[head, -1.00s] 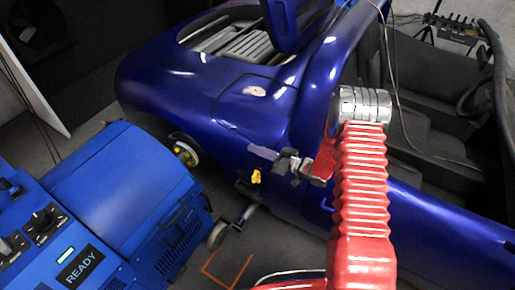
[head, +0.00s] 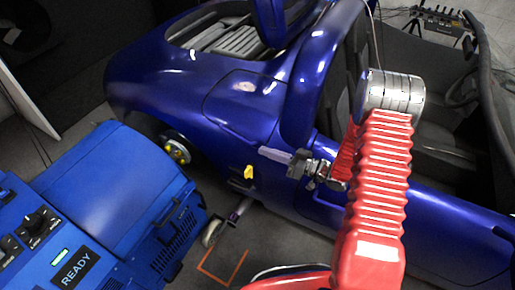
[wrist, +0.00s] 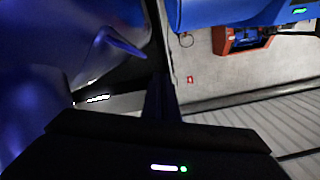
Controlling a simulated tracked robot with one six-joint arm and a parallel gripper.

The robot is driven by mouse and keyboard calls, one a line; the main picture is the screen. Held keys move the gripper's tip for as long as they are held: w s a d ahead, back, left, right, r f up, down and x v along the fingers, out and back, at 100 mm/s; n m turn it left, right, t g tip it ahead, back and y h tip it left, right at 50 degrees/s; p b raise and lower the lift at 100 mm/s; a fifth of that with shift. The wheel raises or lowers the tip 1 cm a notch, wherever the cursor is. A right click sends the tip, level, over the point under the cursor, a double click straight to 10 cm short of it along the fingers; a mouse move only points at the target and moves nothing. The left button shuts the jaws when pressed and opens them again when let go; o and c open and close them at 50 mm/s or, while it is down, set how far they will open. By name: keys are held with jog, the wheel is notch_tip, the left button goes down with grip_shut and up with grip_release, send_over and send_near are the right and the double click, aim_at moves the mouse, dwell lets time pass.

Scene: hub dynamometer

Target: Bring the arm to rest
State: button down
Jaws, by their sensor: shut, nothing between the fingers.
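My red ribbed arm (head: 375,185) rises from the bottom of the head view to a silver joint (head: 390,92). My gripper (head: 268,152) extends left from behind the arm, its pale fingers together and empty. It appears in front of the blue car's side (head: 240,100); I cannot tell how wide the gap is. In the wrist view my dark closed fingers (wrist: 160,98) point up the picture, with glossy blue bodywork (wrist: 60,75) to their left. Part of the wrist is hidden behind my arm.
A blue machine (head: 115,180) with a READY display (head: 75,270) stands at left. Near the car are a yellow hub (head: 178,152), a yellow knob (head: 248,172) and a small caster (head: 212,232). An orange outline (head: 222,268) marks open floor. Thin cables hang at upper right.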

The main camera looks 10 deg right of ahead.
jog(key=shift+s+d, duration=0.4)
jog(key=shift+d, duration=0.1)
dwell(0.3)
